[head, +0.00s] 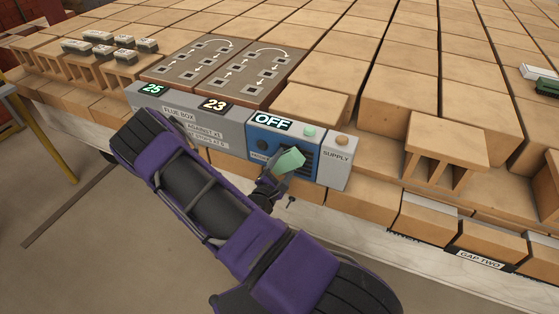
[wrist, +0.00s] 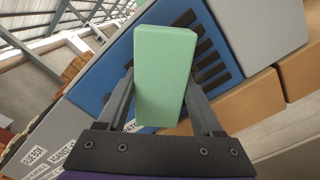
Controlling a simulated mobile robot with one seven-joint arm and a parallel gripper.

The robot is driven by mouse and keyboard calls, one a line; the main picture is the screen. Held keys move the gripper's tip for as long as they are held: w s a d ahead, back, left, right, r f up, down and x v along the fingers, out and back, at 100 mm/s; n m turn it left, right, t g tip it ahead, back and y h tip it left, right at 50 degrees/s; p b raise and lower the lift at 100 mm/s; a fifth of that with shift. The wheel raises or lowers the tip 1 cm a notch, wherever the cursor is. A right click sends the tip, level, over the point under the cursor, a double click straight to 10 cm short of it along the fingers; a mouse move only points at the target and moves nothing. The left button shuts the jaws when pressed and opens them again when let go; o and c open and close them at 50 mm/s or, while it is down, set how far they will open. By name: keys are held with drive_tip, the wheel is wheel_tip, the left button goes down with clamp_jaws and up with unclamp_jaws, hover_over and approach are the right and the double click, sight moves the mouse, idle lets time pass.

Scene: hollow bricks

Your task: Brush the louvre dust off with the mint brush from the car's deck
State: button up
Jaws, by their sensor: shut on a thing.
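My gripper (head: 270,185) is shut on the mint brush (head: 289,160), which looks like a plain pale green block. In the wrist view the mint brush (wrist: 165,75) stands between the two grey fingers. Behind it is the blue box face with dark louvre slots (wrist: 207,55). In the head view the blue box (head: 262,142) carries a lit OFF sign, and the brush is in front of its louvre (head: 302,158). The brush hides part of the louvre. I cannot tell whether it touches the slats, and no dust can be made out.
The grey flue box (head: 195,122), showing 25 and 23, adjoins on the left. The grey supply box (head: 337,163) adjoins on the right. Brick stacks (head: 405,95) stand behind. A dark green and white object (head: 543,80), partly cut off, sits at the far right.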

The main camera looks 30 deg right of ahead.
drive_tip(key=shift+s+d+p, duration=0.25)
drive_tip(key=shift+s+d, duration=0.5)
drive_tip(key=shift+s, duration=0.25)
drive_tip(key=shift+s+d+p, duration=0.3)
drive_tip(key=shift+s+d, duration=0.4)
drive_tip(key=shift+s, duration=0.25)
drive_tip(key=shift+s+d+p, duration=0.25)
drive_tip(key=shift+s+d, duration=0.5)
drive_tip(key=shift+s, duration=0.25)
drive_tip(key=v, duration=0.6)
drive_tip(key=shift+p, duration=0.45)
drive_tip(key=shift+a, duration=0.1)
drive_tip(key=v, duration=0.3)
